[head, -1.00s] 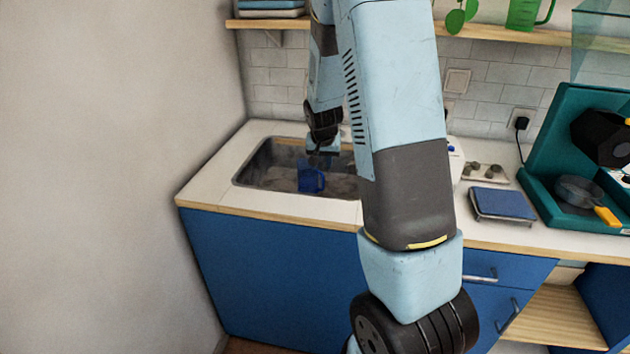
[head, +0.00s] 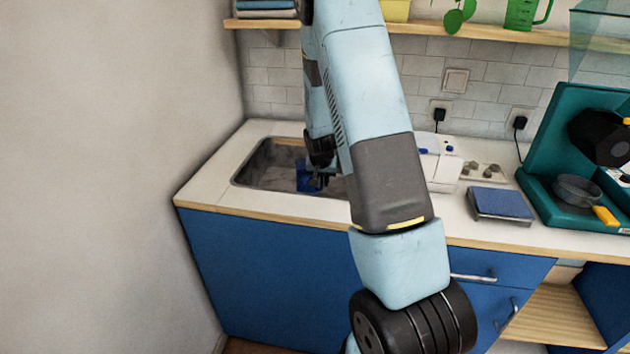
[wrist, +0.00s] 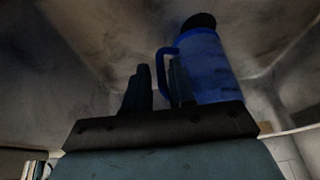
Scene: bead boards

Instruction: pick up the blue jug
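The blue jug (head: 303,179) stands in the sink (head: 249,172), partly hidden behind my gripper (head: 318,181) in the head view. In the wrist view the jug (wrist: 207,68) has a dark top and its handle on the left side. My gripper (wrist: 161,88) shows there with two dark fingers and a gap between them. One finger overlaps the handle area and the other is left of it. I cannot tell whether the handle lies between the fingers. The gripper looks open.
To the right on the counter are a white appliance (head: 440,163), a blue-topped scale (head: 502,204) and a teal stand with a pan (head: 577,191). A shelf (head: 480,33) runs above, and a wall is at the left.

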